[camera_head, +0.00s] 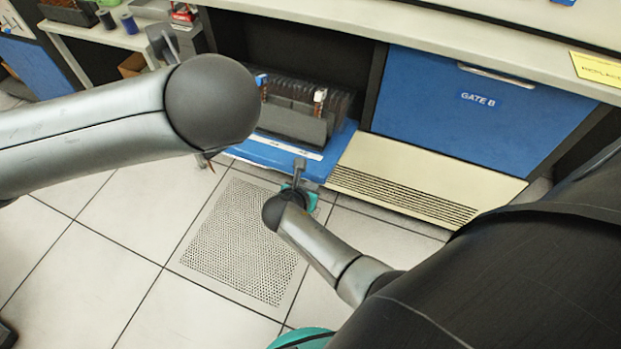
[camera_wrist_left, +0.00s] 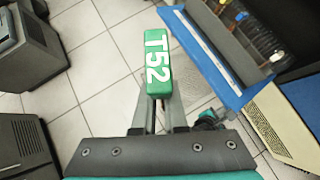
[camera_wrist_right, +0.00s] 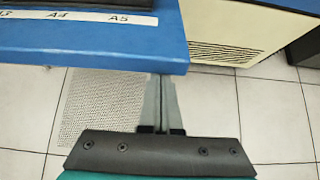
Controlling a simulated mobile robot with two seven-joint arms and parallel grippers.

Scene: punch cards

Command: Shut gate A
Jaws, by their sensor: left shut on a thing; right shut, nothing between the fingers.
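A blue panel or tray, gate A by its A-labels, juts out flat from the cabinet (camera_head: 245,150). It has a white label strip and bears a dark rack of cards (camera_head: 290,120). The panel's front edge fills the top of the right wrist view (camera_wrist_right: 100,45). My right gripper (camera_head: 299,165) is shut and empty at the front edge; its fingertips (camera_wrist_right: 160,85) look very near or touching it. My left gripper (camera_wrist_left: 160,105) is shut on a green block marked T52 (camera_wrist_left: 157,65). In the head view my left arm hides that gripper and part of the panel.
Gate B (camera_head: 475,100) is a closed blue panel with a handle, to the right. A cream vented panel (camera_head: 420,185) lies below it. A perforated floor plate (camera_head: 245,240) lies in front of gate A. A side table with spools (camera_head: 128,22) stands at the far left.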

